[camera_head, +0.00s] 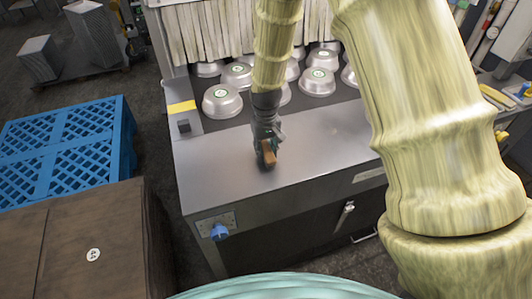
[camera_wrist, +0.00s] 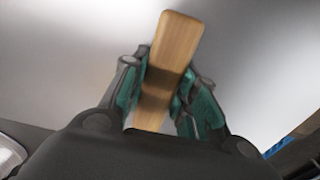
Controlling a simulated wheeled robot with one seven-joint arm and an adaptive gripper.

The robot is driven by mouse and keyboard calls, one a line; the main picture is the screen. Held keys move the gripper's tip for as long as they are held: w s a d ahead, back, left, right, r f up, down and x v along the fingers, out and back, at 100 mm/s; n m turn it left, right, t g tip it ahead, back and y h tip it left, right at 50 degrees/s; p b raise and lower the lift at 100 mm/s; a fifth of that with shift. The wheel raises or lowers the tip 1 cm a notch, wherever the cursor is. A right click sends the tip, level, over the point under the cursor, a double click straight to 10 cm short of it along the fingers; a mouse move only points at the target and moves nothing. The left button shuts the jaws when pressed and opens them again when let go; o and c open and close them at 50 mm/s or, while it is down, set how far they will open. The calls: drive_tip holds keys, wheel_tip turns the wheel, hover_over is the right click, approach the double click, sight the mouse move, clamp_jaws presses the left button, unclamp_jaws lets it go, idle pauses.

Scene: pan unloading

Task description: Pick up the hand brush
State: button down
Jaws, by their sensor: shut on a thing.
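The hand brush (camera_wrist: 180,40) has a light wooden handle or back and lies between the two teal-padded fingers of my gripper (camera_wrist: 165,95) in the wrist view. The fingers are shut on it from both sides. In the head view my gripper (camera_head: 267,146) is low over the front steel surface, with the wooden brush (camera_head: 269,153) at its fingertips. The bristles are not clearly visible. I cannot tell whether the brush touches the steel surface.
The steel table (camera_head: 215,165) is bare around my gripper. Several upturned metal pans (camera_head: 221,101) stand behind, before a strip curtain (camera_head: 203,35). A blue pallet (camera_head: 65,145) and a brown box (camera_head: 95,235) are at left. Tools lie on a surface (camera_head: 497,96) at right.

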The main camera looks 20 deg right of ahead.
drive_tip(key=shift+r, duration=0.35)
drive_tip(key=shift+r+b, duration=0.7)
drive_tip(key=shift+r, duration=0.2)
drive_tip(key=s+d+b, duration=0.2)
drive_tip(key=s+d, duration=0.1)
drive_tip(key=s, duration=0.4)
drive_tip(key=s+d+r+b, duration=0.1)
drive_tip(key=s+d+b, duration=0.1)
drive_tip(key=s, duration=0.6)
drive_tip(key=shift+d+r+b, duration=0.25)
drive_tip(key=shift+d+b, duration=0.1)
drive_tip(key=shift+d, duration=0.25)
drive_tip(key=shift+w, duration=0.1)
